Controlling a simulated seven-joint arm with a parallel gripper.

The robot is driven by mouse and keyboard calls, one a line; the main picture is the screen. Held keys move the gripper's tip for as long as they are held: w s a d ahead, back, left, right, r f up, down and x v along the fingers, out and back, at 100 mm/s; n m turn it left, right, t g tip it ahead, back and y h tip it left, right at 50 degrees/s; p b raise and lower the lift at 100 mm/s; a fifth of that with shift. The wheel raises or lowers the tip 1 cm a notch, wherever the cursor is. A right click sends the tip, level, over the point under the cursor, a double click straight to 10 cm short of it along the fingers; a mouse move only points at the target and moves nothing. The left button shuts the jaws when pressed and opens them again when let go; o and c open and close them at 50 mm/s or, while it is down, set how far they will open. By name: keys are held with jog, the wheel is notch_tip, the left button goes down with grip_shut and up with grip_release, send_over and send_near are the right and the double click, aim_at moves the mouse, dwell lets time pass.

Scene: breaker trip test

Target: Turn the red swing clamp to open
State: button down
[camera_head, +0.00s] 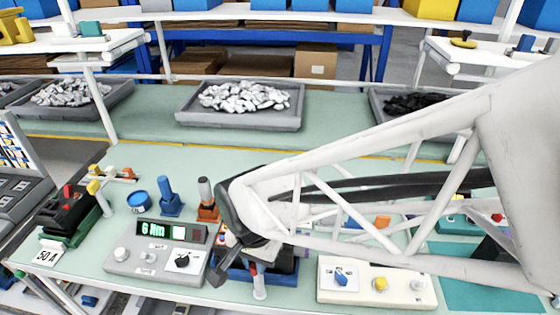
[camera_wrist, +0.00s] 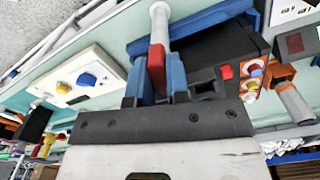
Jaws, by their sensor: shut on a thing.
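In the wrist view, the red swing clamp (camera_wrist: 157,58) shows as a short red piece between the blue finger pads of my gripper (camera_wrist: 158,75). My gripper is shut on it. A white rounded post (camera_wrist: 159,20) stands out just past the red piece; the same post seems to show in the head view (camera_head: 259,287). The clamp sits beside a black block (camera_wrist: 212,50) with a blue fixture (camera_wrist: 222,12) along its edge. In the head view my gripper (camera_head: 240,265) is over the blue fixture (camera_head: 232,273), and my arm hides most of the clamp.
A grey torque box (camera_head: 150,262) reading 6 Nm stands left of the fixture. A white panel (camera_head: 350,294) with a blue knob and yellow button is to the right. An orange holder (camera_head: 207,213) and blue stand (camera_head: 169,208) are behind. Trays of parts (camera_head: 245,120) line the back.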

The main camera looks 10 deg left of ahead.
jog(key=m, duration=1)
jog(key=shift+m, duration=2.4)
jog(key=c, duration=1.1)
grip_release()
jog(key=shift+r, duration=0.1)
jog(key=shift+r, duration=3.85)
